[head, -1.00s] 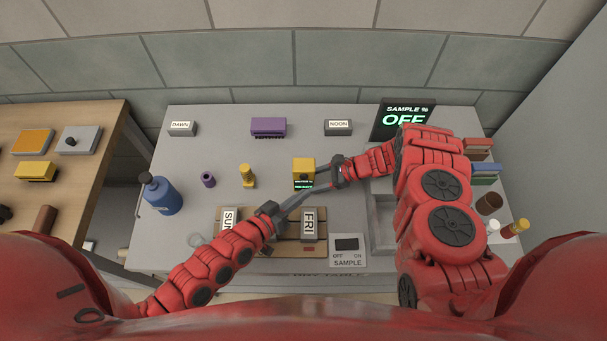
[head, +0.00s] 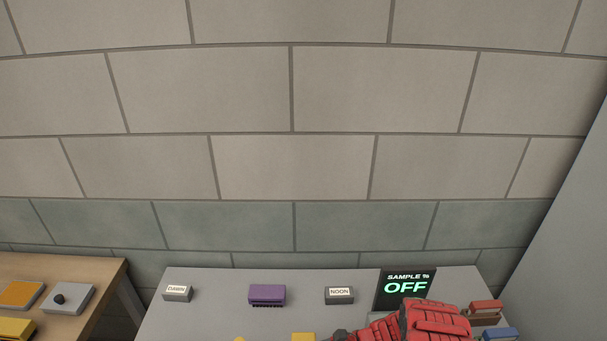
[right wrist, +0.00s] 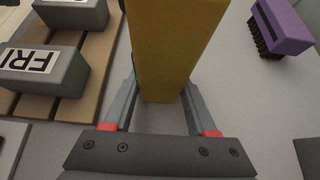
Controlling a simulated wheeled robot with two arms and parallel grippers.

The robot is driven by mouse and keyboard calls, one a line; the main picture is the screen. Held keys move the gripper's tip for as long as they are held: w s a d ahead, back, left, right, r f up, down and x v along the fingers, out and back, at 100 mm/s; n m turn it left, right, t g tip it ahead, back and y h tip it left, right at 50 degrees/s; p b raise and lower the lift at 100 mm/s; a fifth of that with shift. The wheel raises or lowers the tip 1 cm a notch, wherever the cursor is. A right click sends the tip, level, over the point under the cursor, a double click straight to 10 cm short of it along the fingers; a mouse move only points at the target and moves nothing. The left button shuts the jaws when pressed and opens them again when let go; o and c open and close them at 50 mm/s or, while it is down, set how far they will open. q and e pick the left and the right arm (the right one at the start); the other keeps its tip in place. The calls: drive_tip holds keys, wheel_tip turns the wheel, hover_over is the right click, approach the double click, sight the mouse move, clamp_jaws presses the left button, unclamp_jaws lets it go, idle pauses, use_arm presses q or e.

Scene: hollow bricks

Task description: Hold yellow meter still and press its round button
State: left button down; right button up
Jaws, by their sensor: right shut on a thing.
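The yellow meter (right wrist: 172,45) fills the top middle of the right wrist view. Its fingers stand one on each side of it, and my right gripper (right wrist: 160,90) is shut on the meter. In the head view only the top edge of the meter (head: 303,337) shows at the bottom of the picture. The meter's round button and its display face are not visible now. My left gripper is out of both current views.
A dark screen (head: 405,290) reads SAMPLE % OFF. A DAWN block (head: 177,294), a purple brush (head: 267,294) and a NOON block (head: 339,296) stand along the table's back. A FRI block (right wrist: 40,72) lies on a wooden slatted rack (right wrist: 72,95).

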drive_tip(key=o, duration=1.3)
drive_tip(key=v, duration=1.2)
